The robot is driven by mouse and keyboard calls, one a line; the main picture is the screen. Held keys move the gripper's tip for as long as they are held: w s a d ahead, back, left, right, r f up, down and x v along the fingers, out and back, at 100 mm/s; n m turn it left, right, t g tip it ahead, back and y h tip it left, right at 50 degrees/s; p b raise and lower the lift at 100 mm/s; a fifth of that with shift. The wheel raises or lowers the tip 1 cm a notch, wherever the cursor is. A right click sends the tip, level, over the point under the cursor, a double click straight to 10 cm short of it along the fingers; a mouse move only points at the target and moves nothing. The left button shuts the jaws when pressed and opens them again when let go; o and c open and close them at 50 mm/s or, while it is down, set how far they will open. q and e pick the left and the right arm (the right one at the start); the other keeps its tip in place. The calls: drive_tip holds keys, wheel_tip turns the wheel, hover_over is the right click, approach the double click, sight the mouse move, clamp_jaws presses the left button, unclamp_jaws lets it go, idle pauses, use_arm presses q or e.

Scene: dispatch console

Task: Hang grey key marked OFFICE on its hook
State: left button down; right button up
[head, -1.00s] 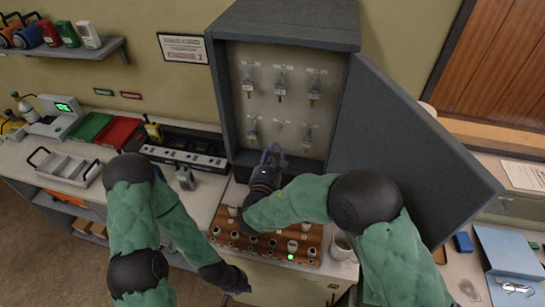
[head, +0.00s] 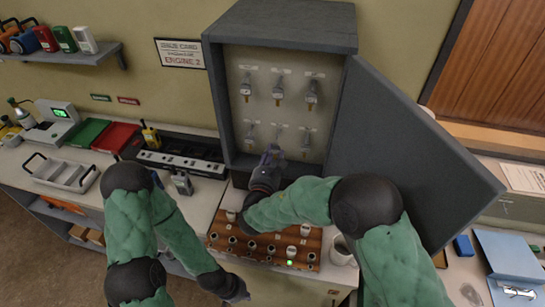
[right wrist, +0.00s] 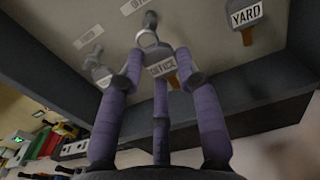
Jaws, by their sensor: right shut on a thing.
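The grey key marked OFFICE (right wrist: 162,68) is held between the purple fingers of my right gripper (right wrist: 160,85) in the right wrist view, its ring upward. A hook (right wrist: 150,20) is just above the ring, on the cabinet's back panel. I cannot tell whether the ring is on the hook or only in front of it. In the head view my right gripper (head: 268,158) reaches into the lower middle of the open grey cabinet (head: 218,100) and mostly hides the key. My left gripper (head: 238,292) hangs low, in front of the counter; its opening is not clear.
A key marked YARD (right wrist: 246,20) hangs to the right, and other keys hang above and to the left. The cabinet door (head: 400,150) stands open to the right. A wooden board with sockets (head: 262,243) lies below my right arm, with a white mug (head: 342,250) beside it.

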sight(274, 152)
drive_tip(key=shift+b, duration=0.35)
idle(0.4)
drive_tip(key=shift+w+d+b, duration=0.15)
drive_tip(key=shift+w+b, duration=0.25)
drive_tip(key=shift+w, duration=0.35)
idle(0.6)
drive_tip(key=shift+w+d+b, duration=0.15)
drive_tip(key=shift+w+b, duration=0.6)
drive_tip(key=shift+w, duration=0.05)
idle(0.9)
drive_tip(key=shift+f+b, duration=0.2)
drive_tip(key=shift+b, duration=0.25)
idle(0.3)
drive_tip(key=o, duration=1.1)
drive_tip(key=shift+s, duration=0.15)
drive_tip(key=shift+s+a+b, duration=0.1)
drive_tip(key=shift+s+a, duration=0.1)
drive_tip(key=shift+s, duration=0.75)
drive_tip(key=shift+s+a+b, duration=0.1)
drive_tip(key=shift+s+a, duration=0.1)
drive_tip(key=shift+s, duration=0.75)
drive_tip(key=shift+s+a+b, duration=0.1)
drive_tip(key=shift+s+a, duration=0.1)
drive_tip(key=shift+s, duration=0.75)
